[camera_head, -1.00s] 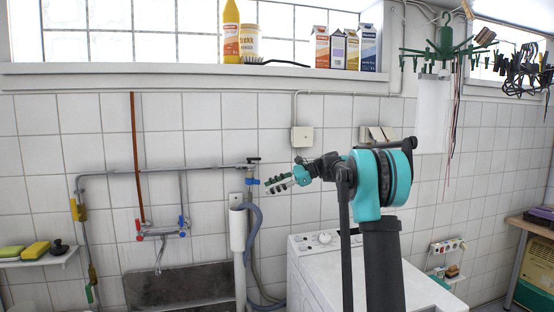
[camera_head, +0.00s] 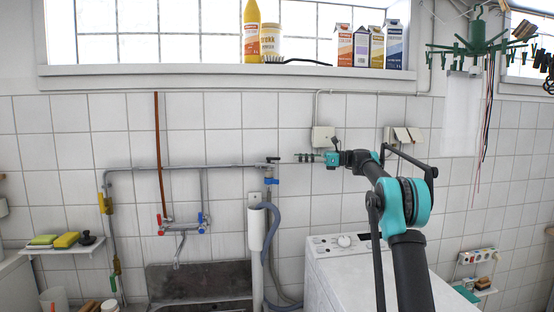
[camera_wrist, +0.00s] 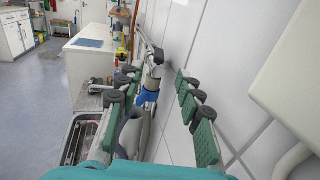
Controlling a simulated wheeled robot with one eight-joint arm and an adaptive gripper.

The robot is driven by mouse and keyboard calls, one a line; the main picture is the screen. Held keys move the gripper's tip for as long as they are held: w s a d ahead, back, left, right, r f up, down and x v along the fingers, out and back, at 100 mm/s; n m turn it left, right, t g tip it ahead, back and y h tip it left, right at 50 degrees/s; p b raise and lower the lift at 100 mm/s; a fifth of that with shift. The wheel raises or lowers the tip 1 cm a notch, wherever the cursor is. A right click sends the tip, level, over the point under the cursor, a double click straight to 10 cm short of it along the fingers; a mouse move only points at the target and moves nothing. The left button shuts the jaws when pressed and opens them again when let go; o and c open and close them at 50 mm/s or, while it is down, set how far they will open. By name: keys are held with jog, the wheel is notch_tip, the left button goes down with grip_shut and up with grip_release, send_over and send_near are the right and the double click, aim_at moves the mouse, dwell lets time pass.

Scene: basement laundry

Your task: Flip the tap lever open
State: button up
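A pipe valve with a dark lever (camera_head: 272,159) sits at the right end of the grey wall pipe. A blue lever or handle (camera_head: 272,181) is just below it. The blue handle also shows between my fingers in the wrist view (camera_wrist: 148,97), with dark valve parts above it. My gripper (camera_head: 300,158) is level, pointing left, a little right of the dark lever and apart from it. In the wrist view my gripper (camera_wrist: 156,76) has its green-padded fingers spread with nothing held. Which lever the task means is not clear.
A wall mixer (camera_head: 182,226) with red and blue handles hangs over a dark sink (camera_head: 200,282). A grey hose (camera_head: 268,240) and white standpipe (camera_head: 255,230) are below the valve. A white washing machine (camera_head: 335,270) stands below my arm. A socket box (camera_head: 322,137) is above my gripper.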

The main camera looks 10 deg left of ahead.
jog(key=a, duration=1)
jog(key=shift+s+a, duration=0.15)
jog(key=shift+a, duration=0.05)
jog(key=shift+c, duration=0.5)
grip_shut()
